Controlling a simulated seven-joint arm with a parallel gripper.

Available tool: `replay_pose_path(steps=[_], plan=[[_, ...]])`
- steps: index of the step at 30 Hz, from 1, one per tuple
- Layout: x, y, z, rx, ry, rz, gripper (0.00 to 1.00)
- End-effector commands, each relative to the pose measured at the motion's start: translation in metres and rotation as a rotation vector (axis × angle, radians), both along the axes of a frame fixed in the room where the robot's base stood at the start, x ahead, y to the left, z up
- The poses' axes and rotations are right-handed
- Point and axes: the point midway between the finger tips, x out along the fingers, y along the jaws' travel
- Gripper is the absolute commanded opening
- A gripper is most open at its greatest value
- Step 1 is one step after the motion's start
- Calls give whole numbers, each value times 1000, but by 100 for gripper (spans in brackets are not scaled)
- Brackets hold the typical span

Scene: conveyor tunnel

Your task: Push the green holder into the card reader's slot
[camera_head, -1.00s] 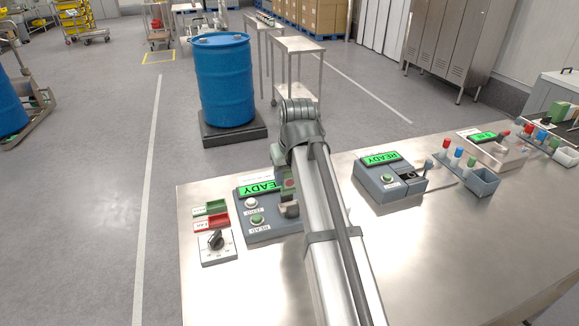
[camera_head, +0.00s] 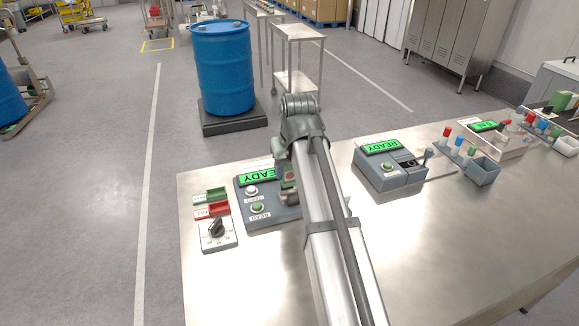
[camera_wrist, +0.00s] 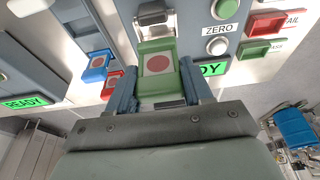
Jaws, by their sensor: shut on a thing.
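The green holder (camera_wrist: 158,80) carries a pale label with a red disc. My gripper (camera_wrist: 160,88) is shut on it, one finger along each side. In the wrist view, the card reader (camera_wrist: 190,15) lies just past the holder, and its dark slot with a metal mouth (camera_wrist: 152,14) is in line with the holder's far end. I cannot tell whether that end touches the mouth. In the head view, the reader (camera_head: 276,216) has a lit READY display and two buttons. My gripper (camera_head: 287,180) is at its right side, and my arm hides the slot.
A blue holder (camera_wrist: 97,66) and a red holder (camera_wrist: 112,84) lie left in the wrist view. A second READY device (camera_head: 385,178) stands right of my arm. The front table is clear.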

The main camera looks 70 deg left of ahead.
Motion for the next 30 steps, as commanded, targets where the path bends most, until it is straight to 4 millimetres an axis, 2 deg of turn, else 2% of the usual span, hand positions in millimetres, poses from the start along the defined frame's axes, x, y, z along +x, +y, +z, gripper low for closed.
replay_pose_path(steps=[8, 30], plan=[[0, 0, -3, 0, 0, 0, 0], [0, 0, -44, 0, 0, 0, 0]])
